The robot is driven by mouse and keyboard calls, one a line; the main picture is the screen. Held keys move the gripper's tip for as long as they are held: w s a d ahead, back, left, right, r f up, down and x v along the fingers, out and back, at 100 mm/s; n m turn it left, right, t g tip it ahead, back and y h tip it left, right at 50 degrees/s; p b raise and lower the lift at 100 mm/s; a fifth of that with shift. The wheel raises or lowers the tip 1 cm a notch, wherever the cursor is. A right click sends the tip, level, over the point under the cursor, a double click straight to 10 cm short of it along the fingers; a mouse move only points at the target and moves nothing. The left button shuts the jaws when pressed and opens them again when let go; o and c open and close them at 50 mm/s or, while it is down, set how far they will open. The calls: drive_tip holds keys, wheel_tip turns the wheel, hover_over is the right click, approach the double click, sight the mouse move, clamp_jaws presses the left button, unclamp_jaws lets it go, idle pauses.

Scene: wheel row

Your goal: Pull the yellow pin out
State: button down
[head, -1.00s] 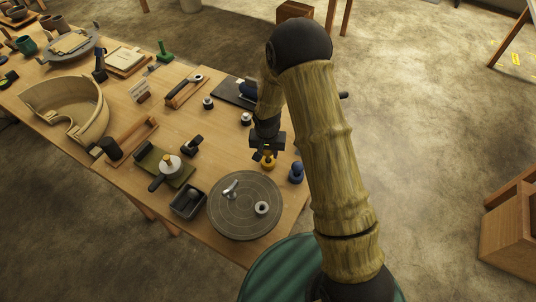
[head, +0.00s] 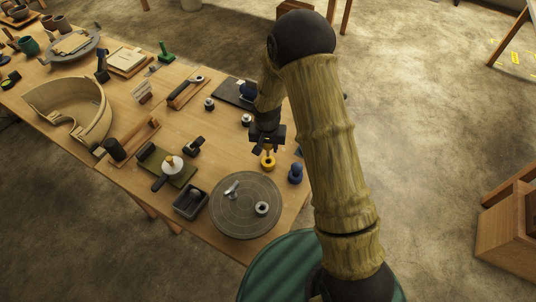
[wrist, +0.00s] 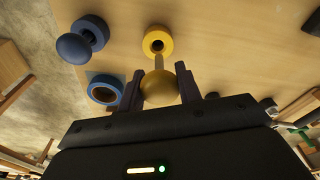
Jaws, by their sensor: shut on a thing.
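The yellow pin (wrist: 158,90) has a round knob and a thin shaft. My gripper (wrist: 160,88) is shut on its knob, with one dark finger on each side. The shaft points at the yellow ring-shaped socket (wrist: 158,38), whose dark hole shows. I cannot tell whether the shaft's tip is still inside the hole. In the head view my gripper (head: 267,143) is above the yellow socket (head: 268,163), which stays on the table.
A blue pin (wrist: 76,47) stands in a blue socket beside the yellow one. An empty blue ring (wrist: 105,91) sits near it. A grey turntable (head: 245,212) and a black tray (head: 191,202) stand nearby on the wooden table.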

drive_tip(key=shift+r+p, duration=1.15)
drive_tip(key=shift+r, duration=0.7)
